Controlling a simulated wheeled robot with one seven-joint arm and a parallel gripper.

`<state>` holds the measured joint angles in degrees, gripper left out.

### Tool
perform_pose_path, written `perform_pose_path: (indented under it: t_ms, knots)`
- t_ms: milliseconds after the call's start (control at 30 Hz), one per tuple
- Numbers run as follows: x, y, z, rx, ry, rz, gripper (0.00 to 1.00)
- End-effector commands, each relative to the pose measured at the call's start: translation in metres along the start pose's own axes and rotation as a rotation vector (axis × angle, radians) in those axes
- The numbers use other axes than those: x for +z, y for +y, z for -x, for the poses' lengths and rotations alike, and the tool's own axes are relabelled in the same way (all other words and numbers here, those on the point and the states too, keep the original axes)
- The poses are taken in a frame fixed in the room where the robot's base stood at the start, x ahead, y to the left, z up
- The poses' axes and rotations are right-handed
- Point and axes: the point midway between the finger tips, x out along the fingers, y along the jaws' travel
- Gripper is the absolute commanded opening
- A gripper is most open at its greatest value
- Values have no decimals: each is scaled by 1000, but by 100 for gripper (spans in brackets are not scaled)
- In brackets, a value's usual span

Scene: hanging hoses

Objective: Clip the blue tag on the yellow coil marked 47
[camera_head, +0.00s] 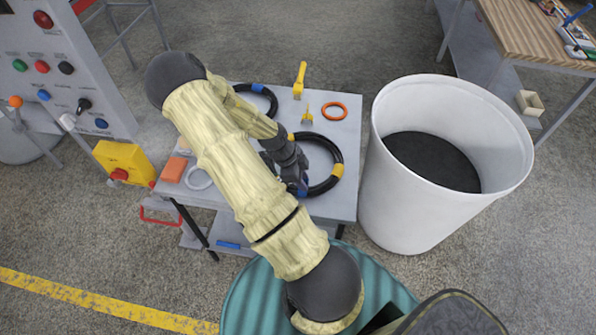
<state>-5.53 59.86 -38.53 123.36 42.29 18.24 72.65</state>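My gripper (297,184) points down over the grey table, at the left side of a black coil (333,152) with yellow bands. A small blue piece shows by the fingertips; I cannot tell whether it is the tag or a band on the coil, nor whether the fingers hold it. Another black coil (272,101) with blue bands lies behind, partly hidden by my arm. An orange ring (334,111) lies at the back right. No all-yellow coil shows, and no number 47 can be read.
On the grey table (346,205) also lie a yellow-handled tool (299,80), a small yellow piece (307,115), an orange block (174,169) and a pale ring (198,179). A large white bin (400,205) stands close on the right. A control panel (50,62) stands left.

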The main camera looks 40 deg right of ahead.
Motion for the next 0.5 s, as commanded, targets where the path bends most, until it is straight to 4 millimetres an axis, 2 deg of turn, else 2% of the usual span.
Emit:
perform_pose_path:
  t_ms: [167,500]
  knots:
    - [1,-1,15,-3,0,3,28]
    - [1,-1,80,-5,-2,3,28]
